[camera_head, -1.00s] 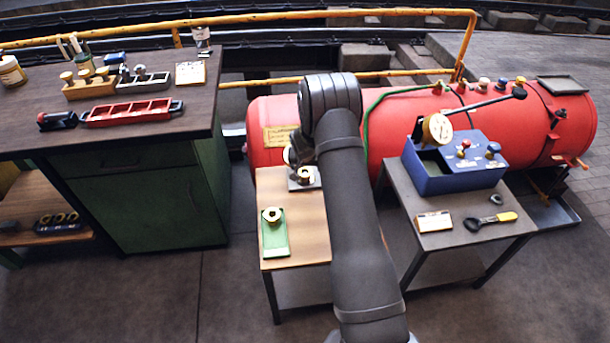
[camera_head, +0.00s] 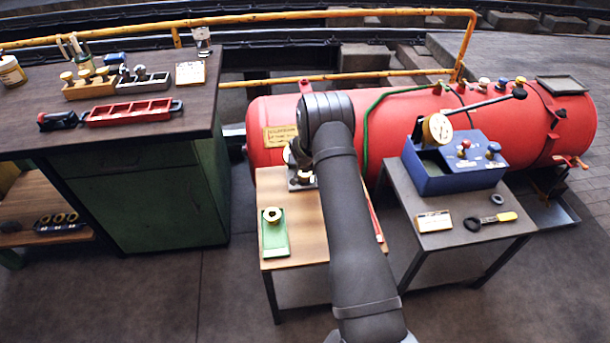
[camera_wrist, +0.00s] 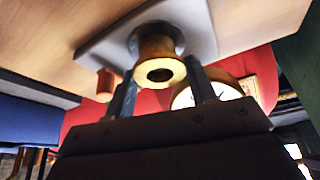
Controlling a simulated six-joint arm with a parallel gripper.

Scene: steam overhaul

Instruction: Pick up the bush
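A brass bush (camera_wrist: 160,68) with a dark bore stands out from a steel boss on a light grey plate (camera_wrist: 102,50), which shows from below in the wrist view. My gripper (camera_wrist: 163,85) has its two fingers on either side of the bush, with the tips very close to its rim. The fingers are apart; I see no clear grip on the bush. In the head view my gripper is mostly hidden behind my arm at the small wooden table, close to the brass-coloured part (camera_head: 303,177) at the table's far end.
A green plate (camera_head: 275,244) with a brass piece (camera_head: 272,215) lies nearer on the wooden table (camera_head: 308,228). A red boiler (camera_head: 275,112) lies behind. A grey table (camera_head: 455,233) to the right holds a blue box (camera_head: 455,182) and a wrench (camera_head: 490,222). A dark-topped bench (camera_head: 100,140) stands left.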

